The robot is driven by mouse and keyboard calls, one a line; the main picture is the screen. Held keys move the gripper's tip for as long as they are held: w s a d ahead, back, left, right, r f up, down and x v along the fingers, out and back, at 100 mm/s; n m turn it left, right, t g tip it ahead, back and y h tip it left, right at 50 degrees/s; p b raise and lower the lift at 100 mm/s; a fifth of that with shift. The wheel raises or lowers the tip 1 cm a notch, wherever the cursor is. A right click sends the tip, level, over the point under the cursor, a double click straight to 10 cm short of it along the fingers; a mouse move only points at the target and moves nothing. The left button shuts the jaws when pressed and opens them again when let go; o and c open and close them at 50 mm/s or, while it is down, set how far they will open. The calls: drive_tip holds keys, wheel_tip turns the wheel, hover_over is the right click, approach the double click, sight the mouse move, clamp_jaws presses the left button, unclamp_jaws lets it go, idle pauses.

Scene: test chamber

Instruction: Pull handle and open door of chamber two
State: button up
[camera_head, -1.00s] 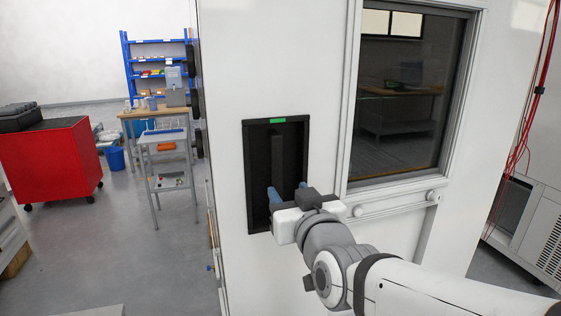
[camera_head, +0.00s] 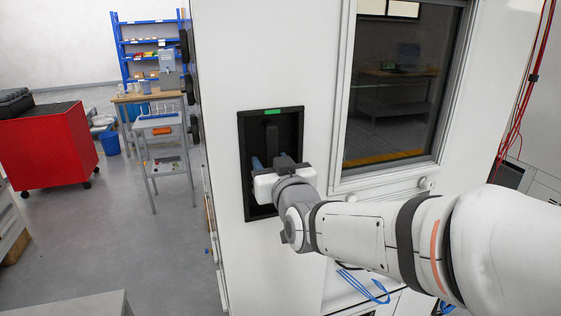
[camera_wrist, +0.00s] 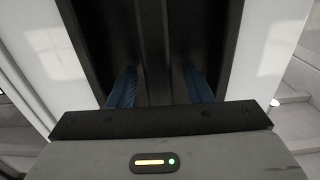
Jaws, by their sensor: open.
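The white chamber door (camera_head: 300,70) stands in front of me and looks closed. A dark recess (camera_head: 246,190) with a green label at its top is set into it. A black vertical handle (camera_head: 272,133) stands inside the recess; its upper part shows above my gripper, which hides the lower part. My gripper (camera_head: 268,161) is at the recess with its blue fingers apart. In the wrist view, the handle (camera_wrist: 156,45) runs between the open fingers of my gripper (camera_wrist: 160,86), with dark gaps on both sides. I see no clear contact.
A window (camera_head: 400,90) with a white frame and round knobs is right of the recess. A red cabinet (camera_head: 45,145), a small table (camera_head: 160,135) and blue shelves (camera_head: 150,45) stand at the left. Grey floor (camera_head: 120,230) lies open between them and the chamber.

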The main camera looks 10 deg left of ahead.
clamp_jaws()
idle(0.3)
